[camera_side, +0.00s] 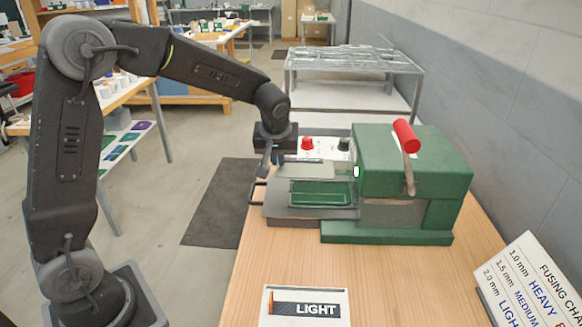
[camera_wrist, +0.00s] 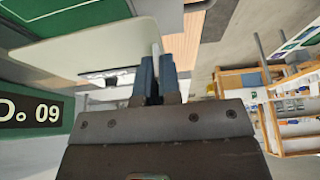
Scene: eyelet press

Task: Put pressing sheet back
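The pressing sheet (camera_side: 305,170) is a thin pale grey-beige plate. In the side view it lies level, above the back part of a green panel (camera_side: 320,190) on the press's tray (camera_side: 338,212). My gripper (camera_side: 268,163) is at the sheet's left end. In the wrist view the sheet (camera_wrist: 92,48) stretches left from my fingers (camera_wrist: 158,78), which are close together on its upturned edge. The green panel (camera_wrist: 60,15) shows past the sheet. The exact gap between sheet and panel is hard to tell.
The green press (camera_side: 415,165) with a red-knobbed lever (camera_side: 406,138) stands right of the tray. Behind are a control box (camera_side: 325,147) with red and black knobs and a grey rack (camera_side: 350,62). A LIGHT card (camera_side: 306,306) lies in front; the wooden table between is clear.

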